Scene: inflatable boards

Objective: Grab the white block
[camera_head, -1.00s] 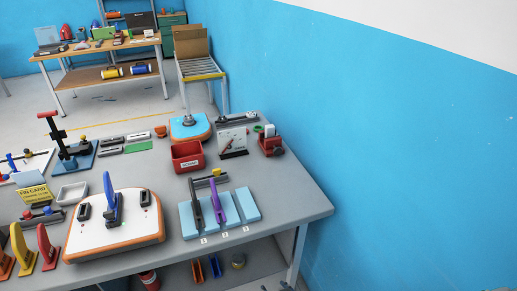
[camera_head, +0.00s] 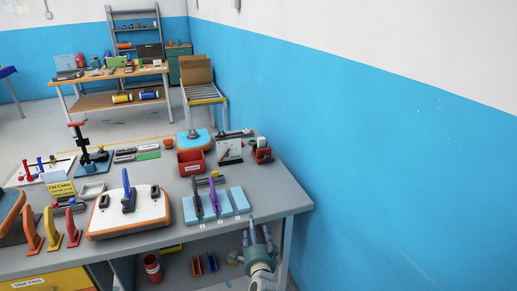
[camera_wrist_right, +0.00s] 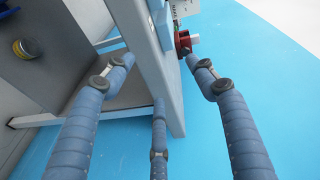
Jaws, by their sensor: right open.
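I cannot single out a white block for certain. A small white piece (camera_head: 261,142) shows on the red device (camera_head: 263,155) at the table's back right corner. In the right wrist view, a white piece (camera_wrist_right: 195,38) beside red parts (camera_wrist_right: 183,43) shows past the table edge. My right gripper (camera_head: 256,234) is beside the table's front right edge, with its fingers pointing up. In the right wrist view, its blue fingers (camera_wrist_right: 159,75) are spread and empty. My left gripper is in no view.
A table leg (camera_head: 287,238) stands close to my right gripper. The blue wall (camera_head: 400,180) is at right.

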